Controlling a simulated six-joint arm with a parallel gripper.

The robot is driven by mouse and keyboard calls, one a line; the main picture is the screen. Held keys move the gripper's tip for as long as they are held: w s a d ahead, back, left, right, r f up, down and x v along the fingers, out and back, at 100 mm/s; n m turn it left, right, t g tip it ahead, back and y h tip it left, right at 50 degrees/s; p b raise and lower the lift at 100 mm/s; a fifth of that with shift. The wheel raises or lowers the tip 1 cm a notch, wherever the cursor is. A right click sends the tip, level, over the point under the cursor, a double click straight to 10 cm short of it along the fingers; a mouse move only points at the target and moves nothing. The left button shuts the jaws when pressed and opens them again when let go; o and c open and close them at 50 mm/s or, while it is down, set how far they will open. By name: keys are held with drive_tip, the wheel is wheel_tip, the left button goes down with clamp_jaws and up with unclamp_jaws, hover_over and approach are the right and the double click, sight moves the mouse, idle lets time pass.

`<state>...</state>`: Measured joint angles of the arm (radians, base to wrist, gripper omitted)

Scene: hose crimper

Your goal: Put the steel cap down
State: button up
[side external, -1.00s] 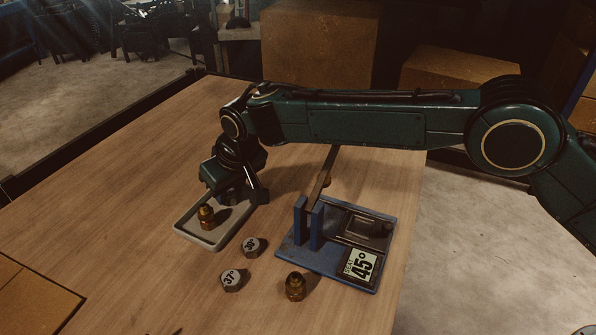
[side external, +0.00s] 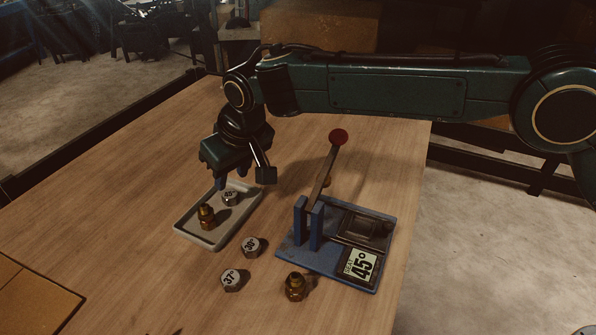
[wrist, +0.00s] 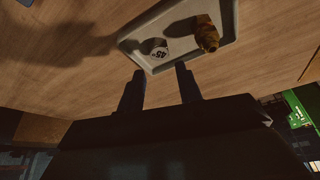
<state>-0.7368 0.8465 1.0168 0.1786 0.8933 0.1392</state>
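The steel cap marked 45° (side external: 230,198) sits in the pale tray (side external: 190,239), behind a brass fitting (side external: 207,215) that stands in the same tray. The cap (wrist: 158,50) and the brass fitting (wrist: 206,36) also show in the tray in the wrist view. My gripper (side external: 240,181) is above the tray's back end, apart from the cap. In the wrist view its two fingers (wrist: 159,82) are spread with nothing between them.
Caps marked 30° (side external: 251,246) and 37° (side external: 232,278) and another brass fitting (side external: 295,287) lie on the wooden table in front. A cardboard box (side external: 35,300) is at the left.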

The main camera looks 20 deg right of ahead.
drive_tip(key=v, duration=0.6)
drive_tip(key=shift+r, duration=0.15)
drive_tip(key=shift+s+d, duration=0.1)
drive_tip(key=shift+d, duration=0.05)
drive_tip(key=shift+m+t, duration=0.3)
drive_tip(key=shift+m, duration=0.4)
drive_tip(key=s+d+r, duration=0.1)
drive_tip(key=d+r, duration=0.2)
drive_tip(key=d, duration=0.2)
drive_tip(key=d+r, duration=0.3)
drive_tip(key=d, duration=0.2)
drive_tip(key=s+d+r, duration=0.1)
drive_tip(key=d+r, duration=0.2)
drive_tip(key=d, duration=0.2)
drive_tip(key=shift+s+d, duration=0.3)
drive_tip(key=shift+d, duration=0.1)
drive_tip(key=s+d+r+m+h, duration=0.1)
drive_tip(key=s+d+r+m, duration=0.1)
drive_tip(key=s+d, duration=1.75)
drive_tip(key=s+d+f, duration=0.3)
drive_tip(key=s, duration=0.2)
drive_tip(key=s+d+f+m+t, duration=0.1)
drive_tip(key=s+d+f, duration=0.2)
drive_tip(key=s, duration=0.2)
drive_tip(key=shift+d+m+h, duration=0.2)
drive_tip(key=shift+m+h, duration=0.1)
drive_tip(key=shift+h, duration=0.1)
